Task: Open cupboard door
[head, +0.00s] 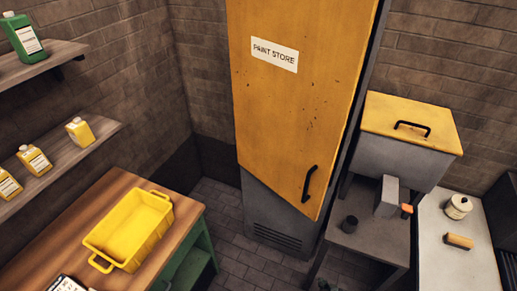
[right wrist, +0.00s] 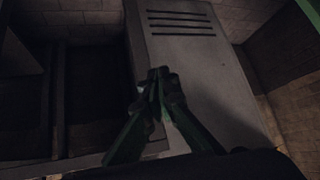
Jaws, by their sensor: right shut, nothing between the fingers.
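The yellow cupboard door (head: 295,105), labelled PAINT STORE, fills the upper middle of the head view. It stands ajar, its lower right corner out in front of the grey cupboard base (head: 270,212). A black bar handle (head: 310,183) is upright near that corner. Only a small dark piece of my right gripper (head: 323,285) shows at the bottom edge, low and apart from the handle. In the right wrist view my right gripper (right wrist: 157,75) is shut and empty, in front of a grey slotted panel (right wrist: 195,60). My left gripper is out of view.
A wooden workbench (head: 85,215) with a yellow crate (head: 130,232) stands at left, below shelves with bottles. A grey bin with a yellow lid (head: 410,118) and a low grey stand (head: 375,235) are right of the cupboard. Tiled floor (head: 225,215) is clear in front.

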